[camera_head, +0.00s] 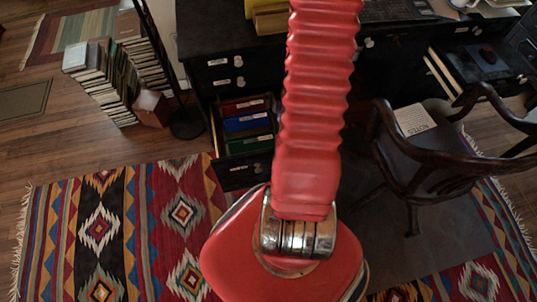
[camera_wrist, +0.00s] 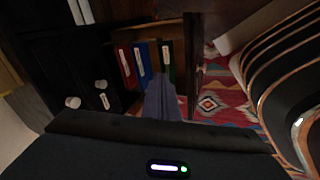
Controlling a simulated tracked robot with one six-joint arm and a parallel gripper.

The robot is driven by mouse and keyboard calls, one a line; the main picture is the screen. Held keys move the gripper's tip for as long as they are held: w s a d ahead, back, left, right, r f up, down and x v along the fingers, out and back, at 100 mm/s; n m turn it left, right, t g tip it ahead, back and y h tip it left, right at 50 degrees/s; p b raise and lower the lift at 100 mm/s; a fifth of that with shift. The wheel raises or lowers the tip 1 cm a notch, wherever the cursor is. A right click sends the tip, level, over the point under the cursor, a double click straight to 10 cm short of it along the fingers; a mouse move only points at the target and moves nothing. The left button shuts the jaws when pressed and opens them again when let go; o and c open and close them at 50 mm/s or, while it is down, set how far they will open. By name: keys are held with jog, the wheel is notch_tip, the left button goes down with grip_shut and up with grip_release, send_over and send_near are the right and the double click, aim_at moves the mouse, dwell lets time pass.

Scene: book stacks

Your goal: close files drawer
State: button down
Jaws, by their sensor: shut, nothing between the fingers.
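The files drawer stands pulled out of the black desk (camera_head: 215,50), low on its left side. Its dark front (camera_head: 240,172) has a label and a pale knob. Inside are red (camera_head: 243,106), blue (camera_head: 246,122) and green (camera_head: 249,143) files. In the wrist view the drawer front (camera_wrist: 193,50) is a dark upright panel to the right of the files. My gripper (camera_wrist: 161,82) shows there as grey-blue fingers, shut and empty, in front of the green file, left of the drawer front. I cannot tell whether they touch anything. In the head view my red arm hides the gripper.
A wooden armchair (camera_head: 440,165) with a notes sheet on its seat stands at the right. Another desk drawer (camera_head: 485,65) is open behind it. Stacked books (camera_head: 100,80) stand on the floor at left. A patterned rug (camera_head: 110,235) covers the clear floor.

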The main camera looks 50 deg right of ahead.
jog(key=s+a+f+n+t+y, duration=0.1)
jog(key=s+a+f, duration=0.3)
jog(key=f, duration=0.3)
jog(key=s+a+f+t+y, duration=0.1)
jog(key=s+a+f+t, duration=0.1)
jog(key=f, duration=0.5)
jog(key=shift+s+a+f+n+y, duration=0.4)
jog(key=shift+s+a, duration=0.45)
jog(key=shift+s, duration=0.3)
jog(key=shift+w+f, duration=0.1)
send_near(263, 155)
notch_tip(263, 155, down, 4)
jog(key=a, duration=0.3)
jog(key=shift+w+d+f, duration=0.15)
jog(key=shift+w+d, duration=1.05)
jog(key=shift+d, duration=0.05)
jog(key=shift+w+d, duration=0.1)
